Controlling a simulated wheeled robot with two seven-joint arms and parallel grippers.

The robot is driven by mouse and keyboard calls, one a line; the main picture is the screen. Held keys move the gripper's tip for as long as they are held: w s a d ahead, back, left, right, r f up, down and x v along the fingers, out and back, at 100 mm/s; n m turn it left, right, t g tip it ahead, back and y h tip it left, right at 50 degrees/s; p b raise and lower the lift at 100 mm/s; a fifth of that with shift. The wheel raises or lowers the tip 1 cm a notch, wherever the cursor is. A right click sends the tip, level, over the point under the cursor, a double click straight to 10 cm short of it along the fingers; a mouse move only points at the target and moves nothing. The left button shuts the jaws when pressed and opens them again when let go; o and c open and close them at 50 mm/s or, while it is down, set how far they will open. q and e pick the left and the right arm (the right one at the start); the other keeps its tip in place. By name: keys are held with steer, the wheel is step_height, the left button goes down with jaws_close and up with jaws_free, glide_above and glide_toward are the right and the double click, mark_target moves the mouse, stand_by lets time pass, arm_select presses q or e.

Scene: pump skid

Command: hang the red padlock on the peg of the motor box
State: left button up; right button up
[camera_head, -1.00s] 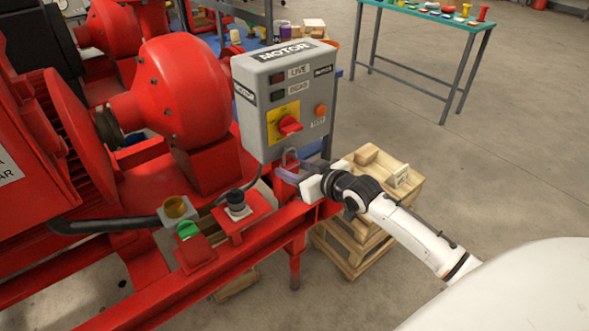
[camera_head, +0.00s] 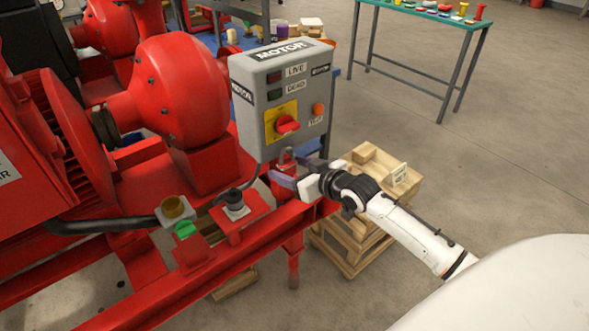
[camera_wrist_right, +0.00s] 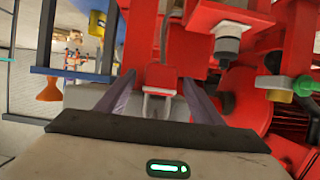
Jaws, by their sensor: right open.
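The motor box (camera_head: 283,98) is a grey box labelled MOTOR, with a yellow and red switch on its front. My right gripper (camera_head: 297,171) is just below the box's lower front edge, its two purple fingers spread apart. What looks like the red padlock (camera_head: 284,158) is at the box's lower edge, partly hidden. In the right wrist view the red padlock body (camera_wrist_right: 160,76) and its grey shackle lie between the open fingers (camera_wrist_right: 158,100), with gaps on both sides. The peg is not clearly visible, so I cannot tell whether the shackle is on it. My left gripper is not in view.
A red skid frame (camera_head: 250,232) with capped valves runs below the box. Red pumps (camera_head: 178,90) stand at the left. A wooden crate stack (camera_head: 350,235) stands beneath my right forearm. A green-topped table (camera_head: 430,14) is at the back; open floor lies at the right.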

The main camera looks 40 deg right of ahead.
steer(key=a+p+v, duration=0.1)
steer(key=v, duration=0.9)
steer(key=s+a+f+n+g+y, duration=0.1)
steer(key=s+a+f+g, duration=0.3)
steer(key=s+a+f, duration=1.4)
steer(key=s+f, duration=0.3)
steer(key=f, duration=0.1)
steer(key=shift+g, duration=0.4)
